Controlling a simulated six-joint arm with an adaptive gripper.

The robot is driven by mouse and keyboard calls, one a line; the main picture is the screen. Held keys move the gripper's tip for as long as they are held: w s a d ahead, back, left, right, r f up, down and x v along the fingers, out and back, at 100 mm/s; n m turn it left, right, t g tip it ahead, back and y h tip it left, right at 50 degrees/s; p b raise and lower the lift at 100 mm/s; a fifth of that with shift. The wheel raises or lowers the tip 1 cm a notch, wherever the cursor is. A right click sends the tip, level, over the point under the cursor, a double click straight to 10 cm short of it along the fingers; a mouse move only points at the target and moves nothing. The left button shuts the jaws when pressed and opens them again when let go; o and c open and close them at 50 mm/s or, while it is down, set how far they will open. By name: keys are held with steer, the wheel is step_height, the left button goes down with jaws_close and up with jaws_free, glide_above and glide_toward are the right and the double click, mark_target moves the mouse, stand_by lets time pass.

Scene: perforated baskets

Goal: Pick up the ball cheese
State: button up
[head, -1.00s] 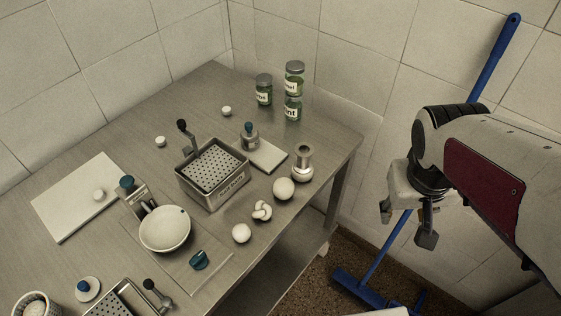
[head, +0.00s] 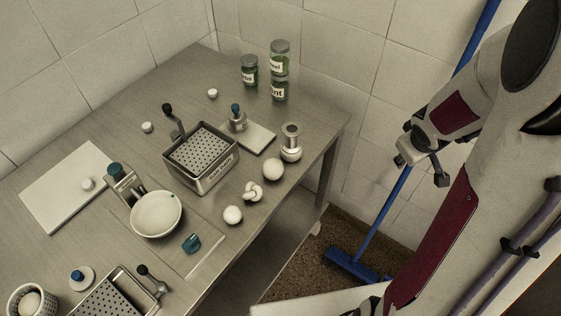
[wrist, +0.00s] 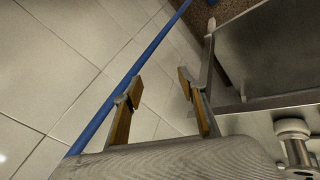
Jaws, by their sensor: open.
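Two smooth white balls lie near the right edge of the steel table: a larger one (head: 273,170) beside a metal cup and a smaller one (head: 233,215) closer to the front. A knotted white cheese (head: 253,191) lies between them. I cannot tell for certain which ball is the ball cheese. My gripper (head: 422,170) is off the table to the right, well apart from the balls. In the wrist view my gripper (wrist: 160,87) has its fingers spread and nothing between them; wall and broom show beyond.
A perforated basket (head: 202,160) stands mid-table, with a white bowl (head: 156,214) in front. A metal cup (head: 291,142) and green jars (head: 279,72) stand behind the balls. A blue broom (head: 395,200) leans on the wall.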

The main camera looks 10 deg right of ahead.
steer(key=w+a+f+n+t+y, duration=0.2)
steer(key=w+f+n+y, duration=0.1)
steer(key=w+f, duration=0.2)
steer(key=n+g+y, duration=0.2)
steer(key=n+y, duration=0.5)
steer(key=y, duration=0.5)
glide_toward(282, 167)
steer(key=shift+w+a+f, duration=0.1)
steer(key=shift+f, duration=0.2)
steer(key=shift+a, duration=0.1)
steer(key=shift+x, duration=3.35)
steer(key=shift+w+a+r, duration=0.1)
steer(key=shift+x, duration=2.5)
